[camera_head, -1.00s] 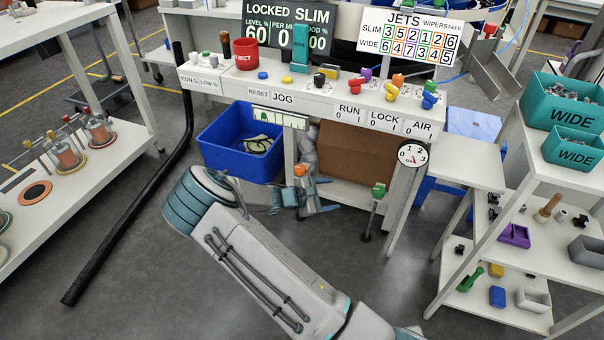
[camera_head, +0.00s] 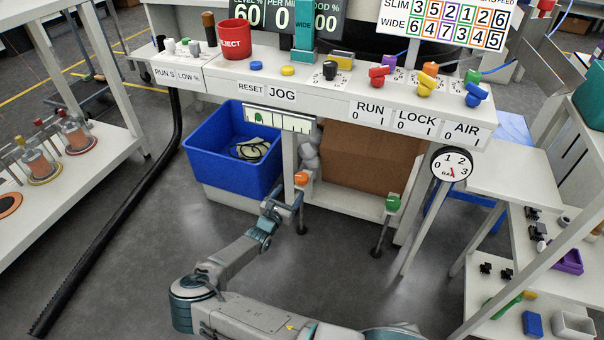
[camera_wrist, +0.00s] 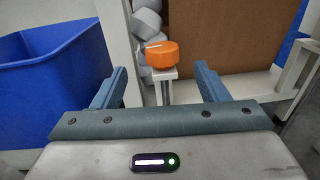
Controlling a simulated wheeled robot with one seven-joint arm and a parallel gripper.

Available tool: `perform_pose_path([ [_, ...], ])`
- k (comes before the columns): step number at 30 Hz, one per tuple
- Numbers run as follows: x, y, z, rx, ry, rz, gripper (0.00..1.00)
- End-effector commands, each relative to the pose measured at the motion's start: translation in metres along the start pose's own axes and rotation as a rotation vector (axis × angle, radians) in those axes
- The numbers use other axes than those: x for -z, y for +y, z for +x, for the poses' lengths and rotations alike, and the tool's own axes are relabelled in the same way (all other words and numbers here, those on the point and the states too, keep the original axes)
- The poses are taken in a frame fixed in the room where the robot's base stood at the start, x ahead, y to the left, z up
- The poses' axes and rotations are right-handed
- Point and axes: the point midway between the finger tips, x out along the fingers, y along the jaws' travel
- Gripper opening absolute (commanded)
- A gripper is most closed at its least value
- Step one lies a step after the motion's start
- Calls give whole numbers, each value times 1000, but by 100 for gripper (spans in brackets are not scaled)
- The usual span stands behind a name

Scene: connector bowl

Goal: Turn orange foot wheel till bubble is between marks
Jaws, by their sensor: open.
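The orange foot wheel (camera_head: 301,178) sits on top of a foot post at the lower left of the machine bench. It also shows in the wrist view (camera_wrist: 162,55), with a white line on its top. My gripper (camera_wrist: 160,75) is open, with the wheel beyond and between its two fingers, apart from both. In the head view my gripper (camera_head: 283,203) is just below left of the wheel. The level gauge (camera_head: 279,119) hangs under the bench's front edge. Its green bubble (camera_head: 260,117) lies left of the middle; the marks are too small to tell exactly.
A blue bin (camera_head: 230,165) stands left of the wheel; its wall is close to my left finger. A brown box (camera_head: 368,157) is behind on the lower shelf. A green foot wheel (camera_head: 393,203) is to the right. The floor in front is clear.

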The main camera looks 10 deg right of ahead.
Motion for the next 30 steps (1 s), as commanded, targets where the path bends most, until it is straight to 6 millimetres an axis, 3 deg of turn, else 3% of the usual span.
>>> perform_pose_path([
  [9,5,-2,70,4,0,2,67],
  [15,3,-1,101,2,0,4,67],
  [21,1,0,114,1,0,2,67],
  [30,0,0,116,1,0,1,67],
])
